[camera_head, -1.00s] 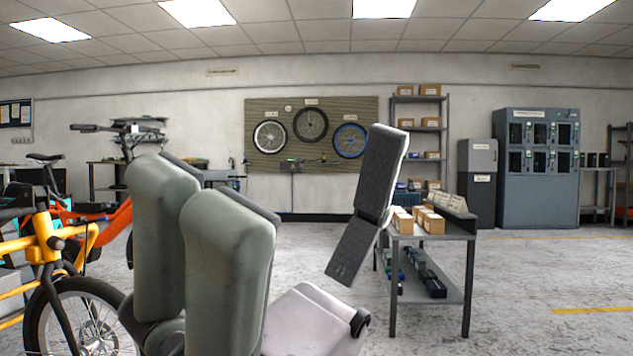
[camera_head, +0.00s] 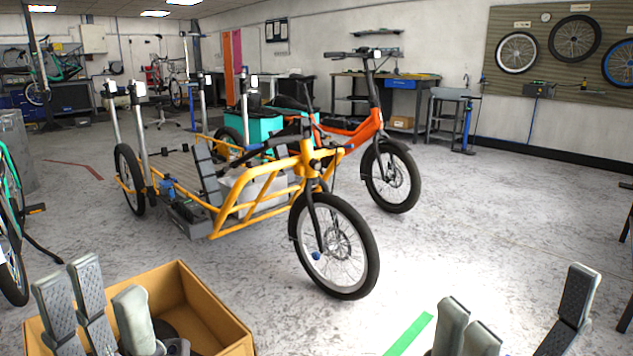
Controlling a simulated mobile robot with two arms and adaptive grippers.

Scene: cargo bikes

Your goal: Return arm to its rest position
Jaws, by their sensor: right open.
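My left gripper (camera_head: 104,308) shows at the lower left, in front of and partly over an open cardboard box. Two of its fingers show dark textured pads and the third shows its grey back; I cannot tell how far apart they are, and its base is cut off by the frame edge. My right gripper (camera_head: 522,315) is at the lower right above the floor. Its fingers are spread wide with nothing between them. The arms themselves are out of view below.
The open cardboard box (camera_head: 217,325) stands at the lower left. A yellow cargo bike (camera_head: 265,203) stands ahead, with an orange bike (camera_head: 350,135) behind it. A green floor strip (camera_head: 409,334) lies near the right gripper. The floor at centre right is clear.

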